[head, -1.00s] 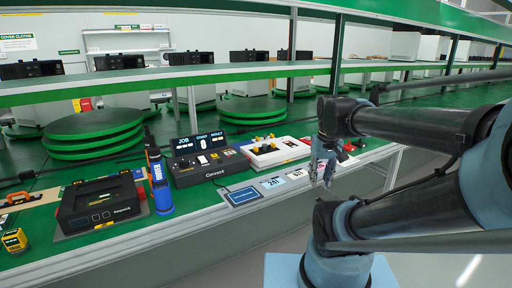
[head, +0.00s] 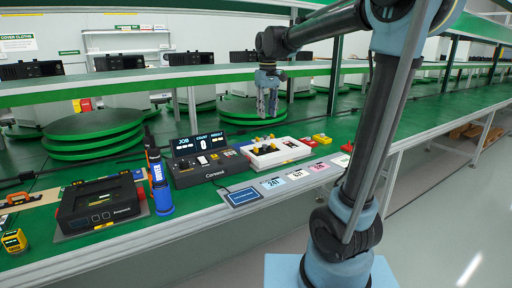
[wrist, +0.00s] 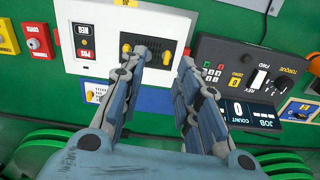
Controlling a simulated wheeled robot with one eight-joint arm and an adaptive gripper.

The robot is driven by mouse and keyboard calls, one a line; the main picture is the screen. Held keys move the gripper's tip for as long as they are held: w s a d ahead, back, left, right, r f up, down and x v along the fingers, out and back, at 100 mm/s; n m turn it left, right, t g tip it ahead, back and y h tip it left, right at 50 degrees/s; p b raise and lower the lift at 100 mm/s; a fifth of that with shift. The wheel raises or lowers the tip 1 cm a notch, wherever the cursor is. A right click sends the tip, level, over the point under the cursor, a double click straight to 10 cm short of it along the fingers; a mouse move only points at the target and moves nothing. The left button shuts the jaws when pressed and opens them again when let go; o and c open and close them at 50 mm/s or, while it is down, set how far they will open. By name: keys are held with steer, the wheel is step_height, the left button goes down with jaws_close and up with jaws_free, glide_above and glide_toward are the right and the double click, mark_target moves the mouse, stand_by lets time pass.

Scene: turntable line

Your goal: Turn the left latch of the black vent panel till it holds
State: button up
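The black vent panel (wrist: 152,42) sits in a white fixture (wrist: 115,15), with slots showing in its face in the wrist view. My gripper (wrist: 164,58) is open and empty, fingers spread over the panel. In the head view my gripper (head: 267,116) hangs above the fixture, apart from it.
A black console (head: 207,167) with a display stands left of the fixture. A blue cylinder tool (head: 160,190) and a black case (head: 100,207) are further left. Green round turntables (head: 95,125) stand behind. A red button box (wrist: 38,40) is beside the fixture.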

glide_above(256, 148)
steer(key=shift+n, duration=0.4)
steer(key=f, duration=1.6)
steer(key=shift+w+f, duration=0.2)
jaws_close()
